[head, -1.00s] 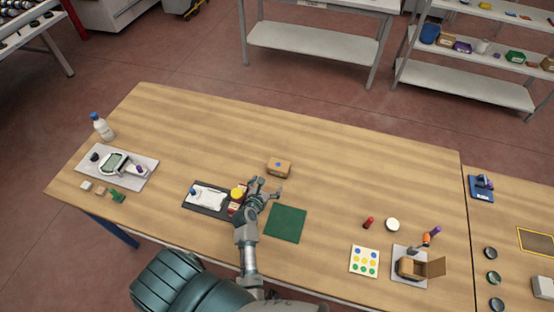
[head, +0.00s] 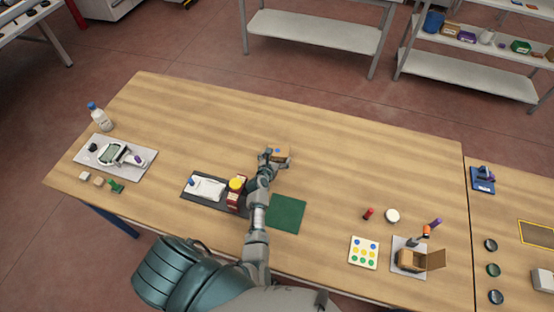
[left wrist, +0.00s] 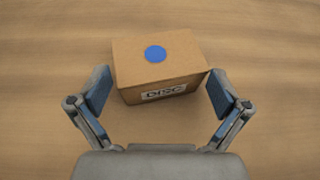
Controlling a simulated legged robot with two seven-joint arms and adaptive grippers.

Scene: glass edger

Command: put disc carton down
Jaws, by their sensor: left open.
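The disc carton (head: 281,152) is a small brown box with a blue round spot on top, sitting on the wooden table beyond the green mat (head: 287,213). In the left wrist view the carton (left wrist: 165,72) shows a "DISC" label on its near side. My left gripper (head: 273,158) is at the carton's near side in the head view. In the left wrist view its open fingers (left wrist: 157,90) stand either side of the carton's near part; the right finger is very close to the carton's corner. The carton rests on the table. My right gripper is not in view.
A dark tray (head: 190,196) with a white item, a yellow-topped object (head: 237,184) and a red box stand left of my left forearm. A dotted card (head: 364,252) and an open small box (head: 411,259) lie to the right. The table behind the carton is clear.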

